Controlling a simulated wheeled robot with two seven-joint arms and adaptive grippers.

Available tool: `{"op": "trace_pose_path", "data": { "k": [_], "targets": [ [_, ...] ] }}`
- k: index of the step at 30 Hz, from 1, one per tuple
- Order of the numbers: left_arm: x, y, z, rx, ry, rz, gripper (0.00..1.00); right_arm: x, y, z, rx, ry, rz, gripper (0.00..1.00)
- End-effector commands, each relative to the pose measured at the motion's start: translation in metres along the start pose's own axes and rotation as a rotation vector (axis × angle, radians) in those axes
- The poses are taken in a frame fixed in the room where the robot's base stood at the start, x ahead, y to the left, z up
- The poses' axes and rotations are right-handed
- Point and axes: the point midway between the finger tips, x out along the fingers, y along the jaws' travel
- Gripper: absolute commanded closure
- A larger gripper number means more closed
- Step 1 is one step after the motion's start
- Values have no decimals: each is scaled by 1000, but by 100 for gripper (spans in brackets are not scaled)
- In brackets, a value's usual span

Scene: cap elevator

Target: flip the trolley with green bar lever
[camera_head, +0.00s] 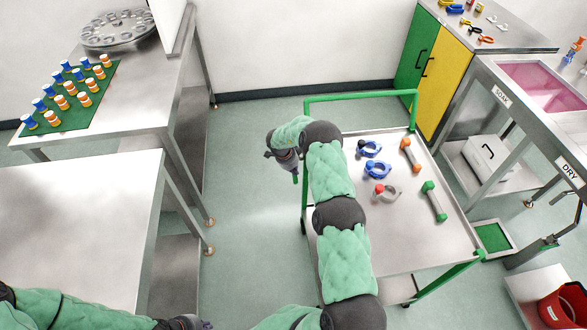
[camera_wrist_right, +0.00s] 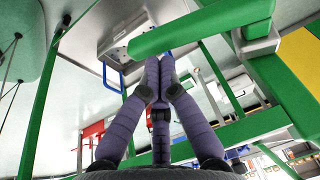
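The trolley (camera_head: 405,238) has a steel top and a green bar frame (camera_head: 360,97), and stands upright right of centre. My right arm reaches across its left side. My right gripper (camera_head: 292,170) is beside the trolley's left edge, with a short green bar end (camera_head: 295,178) at its tip. In the right wrist view its purple fingers (camera_wrist_right: 160,62) come together at the tips, just below a green bar lever (camera_wrist_right: 195,30) with a grey mount. I cannot tell whether they touch it. My left gripper (camera_head: 190,323) is low at the bottom edge, partly cut off.
Steel tables (camera_head: 75,225) stand left; a sink bench (camera_head: 530,110) and cabinet (camera_head: 430,65) stand right. Floor (camera_head: 250,195) left of the trolley is clear.

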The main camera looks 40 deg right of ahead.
Motion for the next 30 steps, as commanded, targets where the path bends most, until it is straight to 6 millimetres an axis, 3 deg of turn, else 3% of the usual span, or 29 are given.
{"op": "trace_pose_path", "data": {
  "k": [30],
  "targets": [
    [6, -2, 0, 0, 0, 0, 100, 14, -1, 4, 17, 2, -59, 100]
  ]
}}
